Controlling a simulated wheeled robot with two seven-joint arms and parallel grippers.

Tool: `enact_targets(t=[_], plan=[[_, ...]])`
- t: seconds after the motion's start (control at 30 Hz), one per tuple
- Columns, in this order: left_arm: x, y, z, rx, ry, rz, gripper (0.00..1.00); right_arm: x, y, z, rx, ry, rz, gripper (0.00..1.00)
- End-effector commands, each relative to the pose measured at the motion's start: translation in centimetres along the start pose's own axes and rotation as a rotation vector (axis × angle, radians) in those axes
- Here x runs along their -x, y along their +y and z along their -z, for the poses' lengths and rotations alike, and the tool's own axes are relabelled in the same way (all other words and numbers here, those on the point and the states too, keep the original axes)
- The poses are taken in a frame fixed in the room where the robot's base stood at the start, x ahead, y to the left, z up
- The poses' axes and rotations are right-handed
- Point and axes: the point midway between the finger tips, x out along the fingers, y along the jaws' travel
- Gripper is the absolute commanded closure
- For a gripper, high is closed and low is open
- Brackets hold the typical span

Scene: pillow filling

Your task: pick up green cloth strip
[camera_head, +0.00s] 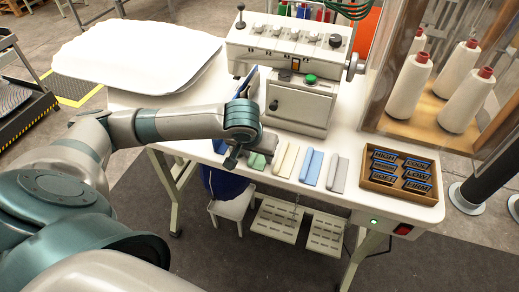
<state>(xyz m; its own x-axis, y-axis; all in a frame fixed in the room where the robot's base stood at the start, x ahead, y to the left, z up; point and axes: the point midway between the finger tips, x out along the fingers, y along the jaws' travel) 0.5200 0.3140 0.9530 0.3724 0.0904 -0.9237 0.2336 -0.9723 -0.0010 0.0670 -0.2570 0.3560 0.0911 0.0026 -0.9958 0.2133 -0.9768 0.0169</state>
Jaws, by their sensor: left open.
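The green cloth strip (257,160) lies near the front edge of the white table, in a row of cloth strips. It is partly hidden by my left arm and gripper. My left gripper (232,163) is over the table's front edge, just left of the green strip and close to it. Its fingers look small and dark, pointing down, with nothing seen between them. Whether it touches the strip I cannot tell. My right gripper is not in view.
Beside the green strip lie a cream strip (286,160), a blue strip (311,167) and a grey strip (337,172). A machine (300,105) stands behind them. A box of labels (397,174) is at the right. A white pillow (140,58) lies at the left.

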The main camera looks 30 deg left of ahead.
Motion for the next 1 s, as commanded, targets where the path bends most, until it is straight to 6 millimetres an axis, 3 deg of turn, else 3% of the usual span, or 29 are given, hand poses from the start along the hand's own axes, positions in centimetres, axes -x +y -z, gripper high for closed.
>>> enact_targets(t=[0.43, 0.57, 1.0], plan=[[-0.04, 0.03, -0.03, -0.001, 0.000, -0.001, 0.55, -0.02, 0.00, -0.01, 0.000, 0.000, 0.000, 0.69], [-0.04, 0.03, -0.02, -0.001, 0.000, 0.000, 0.81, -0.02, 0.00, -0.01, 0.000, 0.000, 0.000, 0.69], [0.14, 0.03, 0.08, 0.000, 0.000, -0.001, 0.81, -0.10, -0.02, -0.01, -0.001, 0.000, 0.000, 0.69]])
